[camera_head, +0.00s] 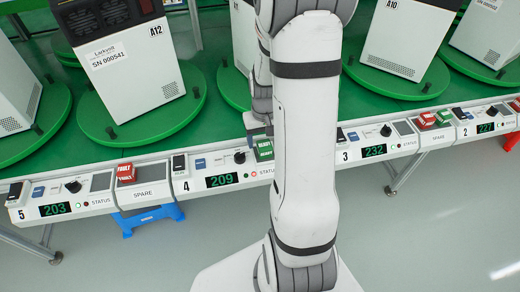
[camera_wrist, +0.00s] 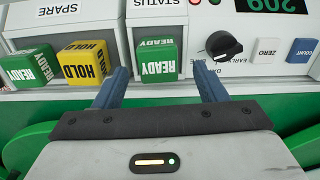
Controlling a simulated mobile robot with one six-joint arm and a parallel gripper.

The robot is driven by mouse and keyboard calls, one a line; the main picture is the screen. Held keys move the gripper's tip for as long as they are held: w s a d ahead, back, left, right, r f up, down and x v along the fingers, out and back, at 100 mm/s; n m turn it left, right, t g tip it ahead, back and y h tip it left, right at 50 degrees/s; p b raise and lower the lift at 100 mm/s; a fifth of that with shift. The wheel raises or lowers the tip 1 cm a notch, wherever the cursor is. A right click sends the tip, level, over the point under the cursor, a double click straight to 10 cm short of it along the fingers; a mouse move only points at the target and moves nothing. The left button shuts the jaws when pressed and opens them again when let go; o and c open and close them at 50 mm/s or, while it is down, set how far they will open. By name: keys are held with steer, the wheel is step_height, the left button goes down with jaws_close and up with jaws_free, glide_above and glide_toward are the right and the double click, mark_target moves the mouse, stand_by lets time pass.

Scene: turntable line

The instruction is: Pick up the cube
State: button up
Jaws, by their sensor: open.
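In the wrist view a green cube marked READY (camera_wrist: 157,62) sits on the panel by the STATUS label. My gripper (camera_wrist: 160,76) is open, with one blue-grey finger to each side of this cube and clear gaps between. Whether the fingertips are level with the cube is hard to tell. To the left, a yellow HOLD cube (camera_wrist: 84,63) and another green READY cube (camera_wrist: 31,67) stand side by side by the SPARE label. In the head view a green cube (camera_head: 264,150) shows beside my arm at station 4; my gripper (camera_head: 259,122) is partly hidden there.
A black knob (camera_wrist: 222,46) and the ZERO (camera_wrist: 267,49) and COUNT buttons (camera_wrist: 301,50) lie right of the cube. In the head view, a red cube (camera_head: 126,173) sits on the left SPARE panel. White machines (camera_head: 122,70) stand on green turntables (camera_head: 150,122) behind the panels.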

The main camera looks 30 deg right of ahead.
steer(key=shift+f, duration=1.45)
steer(key=shift+c, duration=0.4)
steer(key=c, duration=1)
